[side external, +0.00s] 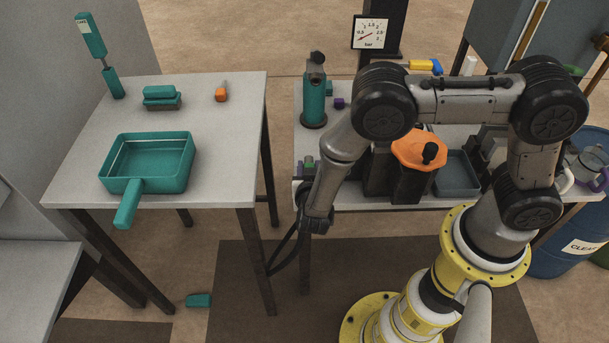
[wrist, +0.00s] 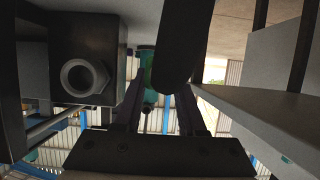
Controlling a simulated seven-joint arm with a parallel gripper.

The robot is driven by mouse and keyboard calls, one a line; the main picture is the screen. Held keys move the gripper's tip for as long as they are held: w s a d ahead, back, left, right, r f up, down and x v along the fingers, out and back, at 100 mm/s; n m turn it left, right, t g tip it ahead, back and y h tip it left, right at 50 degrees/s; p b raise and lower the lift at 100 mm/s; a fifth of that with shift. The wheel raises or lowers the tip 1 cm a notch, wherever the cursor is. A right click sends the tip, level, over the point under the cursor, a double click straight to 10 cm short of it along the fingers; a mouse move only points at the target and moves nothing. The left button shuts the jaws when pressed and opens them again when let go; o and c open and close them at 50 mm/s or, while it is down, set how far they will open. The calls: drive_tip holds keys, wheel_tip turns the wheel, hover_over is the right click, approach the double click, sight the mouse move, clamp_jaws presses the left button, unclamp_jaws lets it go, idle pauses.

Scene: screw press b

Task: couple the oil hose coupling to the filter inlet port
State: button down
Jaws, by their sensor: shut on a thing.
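My gripper (side external: 303,196) is low beside the left front corner of the right-hand table. A black hose (side external: 285,247) hangs in a loop below it. In the wrist view my dark fingers (wrist: 160,92) are close together, and a thick black tube (wrist: 182,40), apparently the hose, crosses in front of them. My gripper is shut on the oil hose coupling, which is mostly hidden. A grey hex-shaped port (wrist: 80,77), apparently the filter inlet port, faces the wrist camera from a dark block (wrist: 105,40), left of and apart from my fingers.
A pale slab (wrist: 270,115) is close on the right of the wrist view. A teal pan (side external: 122,190) is on the left table (side external: 225,170); a gap separates the tables.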

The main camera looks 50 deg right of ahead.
drive_tip(key=shift+w+a+f, duration=0.1)
drive_tip(key=shift+w+f, duration=0.3)
drive_tip(key=shift+f, duration=0.1)
drive_tip(key=shift+w+f, duration=0.2)
drive_tip(key=shift+f, duration=0.65)
drive_tip(key=shift+w+f, duration=0.15)
drive_tip(key=shift+f, duration=0.65)
drive_tip(key=shift+f, duration=0.15)
drive_tip(key=c, duration=0.5)
unclamp_jaws()
drive_tip(key=shift+a, duration=0.1)
drive_tip(key=v, duration=1.2)
drive_tip(key=shift+a+r, duration=0.2)
drive_tip(key=shift+r, duration=0.15)
drive_tip(key=shift+o, duration=0.5)
drive_tip(key=shift+s+a+r, duration=0.25)
drive_tip(key=shift+s+a, duration=0.1)
drive_tip(key=shift+s, duration=0.05)
